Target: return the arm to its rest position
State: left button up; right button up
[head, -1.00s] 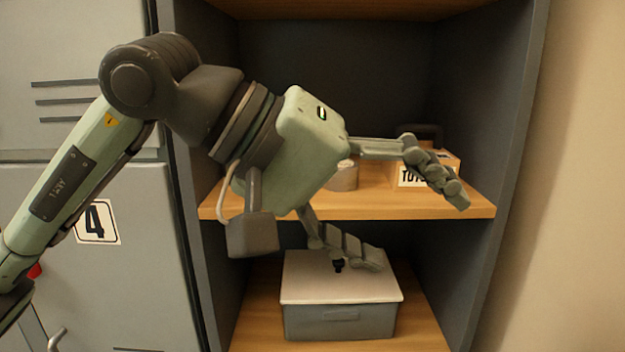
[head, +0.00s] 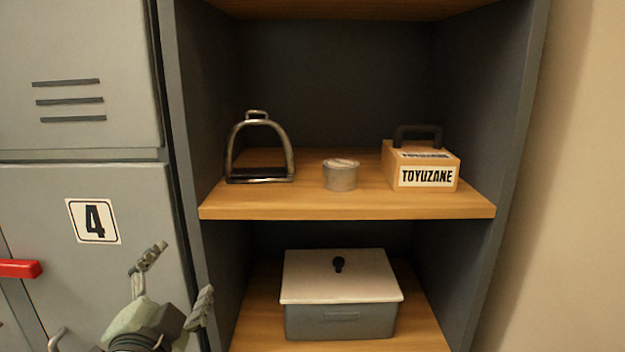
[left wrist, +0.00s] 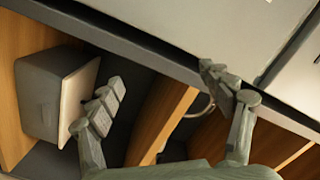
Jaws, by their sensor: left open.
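My left gripper (head: 176,280) is at the lower left of the head view, in front of the locker door marked 4. Its two fingers are spread apart with nothing between them. In the left wrist view the open fingers (left wrist: 160,95) show against the shelf unit, with the lidded box (left wrist: 62,95) beyond the left finger. Most of my left arm is out of the head view. My right gripper is not in view.
The middle shelf (head: 350,207) holds a metal stirrup (head: 234,150), a round tin (head: 341,176) and a wooden block labelled TOYUZANE (head: 427,177). A grey box with a pale lid (head: 340,315) stands on the shelf below. A red handle (head: 18,268) is at far left.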

pick_arm(q)
jog(key=s+a+f+n+g, duration=0.2)
jog(key=s+f+n+g, duration=0.3)
jog(key=s+f, duration=0.65)
jog(key=s+a+f+n+g, duration=0.25)
jog(key=s+f+g, duration=0.55)
jog(key=f, duration=0.6)
notch_tip(320, 180, down, 9)
jog(key=s+a+g+p, duration=0.1)
jog(key=s+p, duration=0.1)
jog(key=p, duration=0.3)
jog(key=shift+a+n, duration=0.3)
jog(key=shift+n, duration=0.15)
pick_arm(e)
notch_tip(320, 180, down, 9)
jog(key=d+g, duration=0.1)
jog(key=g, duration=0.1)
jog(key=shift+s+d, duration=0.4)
pick_arm(q)
jog(key=shift+f, duration=0.1)
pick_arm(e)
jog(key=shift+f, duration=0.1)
